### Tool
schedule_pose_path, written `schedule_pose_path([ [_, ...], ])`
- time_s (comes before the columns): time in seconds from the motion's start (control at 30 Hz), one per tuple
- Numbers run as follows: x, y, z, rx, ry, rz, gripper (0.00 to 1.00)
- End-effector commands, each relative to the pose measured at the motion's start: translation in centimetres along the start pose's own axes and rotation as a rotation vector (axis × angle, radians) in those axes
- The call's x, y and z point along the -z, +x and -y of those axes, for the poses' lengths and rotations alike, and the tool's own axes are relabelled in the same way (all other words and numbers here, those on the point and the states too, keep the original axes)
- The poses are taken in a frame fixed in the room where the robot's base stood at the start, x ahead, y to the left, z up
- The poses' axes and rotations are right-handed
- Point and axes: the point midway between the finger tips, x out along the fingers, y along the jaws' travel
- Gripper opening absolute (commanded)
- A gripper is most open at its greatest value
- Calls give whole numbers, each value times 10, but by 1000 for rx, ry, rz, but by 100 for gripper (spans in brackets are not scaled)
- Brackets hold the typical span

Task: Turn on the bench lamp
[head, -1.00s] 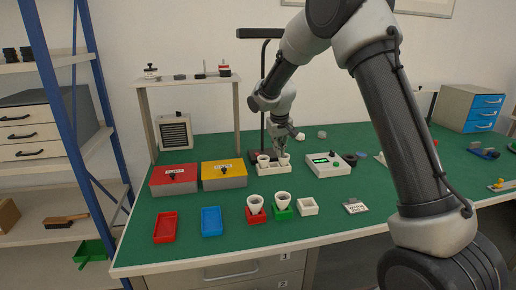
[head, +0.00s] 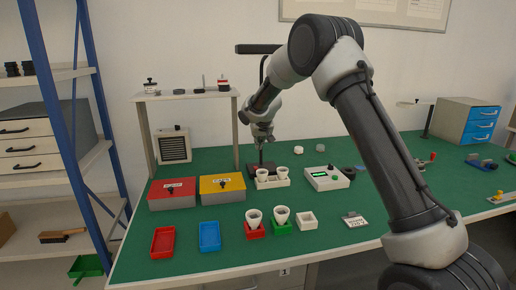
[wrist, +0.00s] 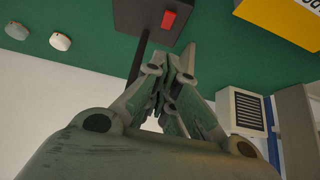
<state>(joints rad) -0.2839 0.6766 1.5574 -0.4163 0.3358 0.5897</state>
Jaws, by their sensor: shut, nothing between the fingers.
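The black bench lamp (head: 258,48) stands at the back of the green bench, with a bar-shaped head on a thin post. No glow shows on its head. In the wrist view its dark base (wrist: 130,15) carries a red switch (wrist: 168,19), and the post (wrist: 138,57) rises beside my fingers. My gripper (head: 261,142) is over the lamp base, behind the white bulb tray. In the wrist view my gripper (wrist: 178,58) has its fingers together and empty, pointing toward the base, apparently short of the switch. The arm hides part of the post in the head view.
The white tray (head: 272,184) with two white cups is just in front of the lamp. Red (head: 172,192) and yellow (head: 222,187) boxes are at left. A raised shelf (head: 190,94) stands behind them.

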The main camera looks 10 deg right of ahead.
Motion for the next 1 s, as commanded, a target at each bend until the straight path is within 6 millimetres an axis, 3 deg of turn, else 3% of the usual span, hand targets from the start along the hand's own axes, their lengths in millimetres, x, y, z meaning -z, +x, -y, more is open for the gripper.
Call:
schedule_pose_path([
  [0.4,-7,86,0,-2,-2,4,0],
  [0.63,-26,104,-1,-2,-2,2,0],
  [1.0,-29,107,0,0,-1,1,0],
])
